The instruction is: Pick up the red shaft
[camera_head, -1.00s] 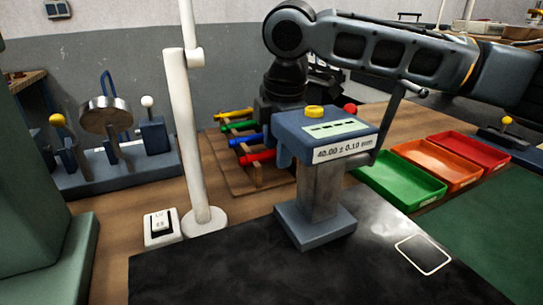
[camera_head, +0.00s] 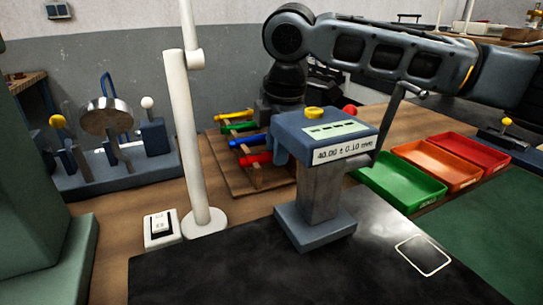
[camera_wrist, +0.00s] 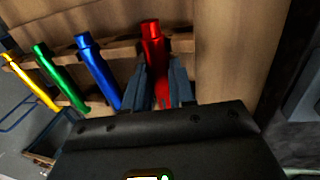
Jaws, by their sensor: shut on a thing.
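The red shaft (camera_wrist: 152,42) lies in the wooden rack at the near end of the row in the wrist view. My gripper (camera_wrist: 163,88) is over it, with one dark finger on each side, shut on the shaft. In the head view the red shaft (camera_head: 256,158) shows its left end in the rack, and the blue gauge stand hides the rest and my fingers. The shaft still appears to rest on the rack's wooden rails.
Blue (camera_wrist: 97,68), green (camera_wrist: 59,76) and yellow (camera_wrist: 33,81) shafts lie beside it in the wooden rack (camera_head: 222,175). The gauge stand (camera_head: 318,205) stands in front. A white lamp post (camera_head: 190,130) is left. Green, orange and red trays (camera_head: 408,187) are right.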

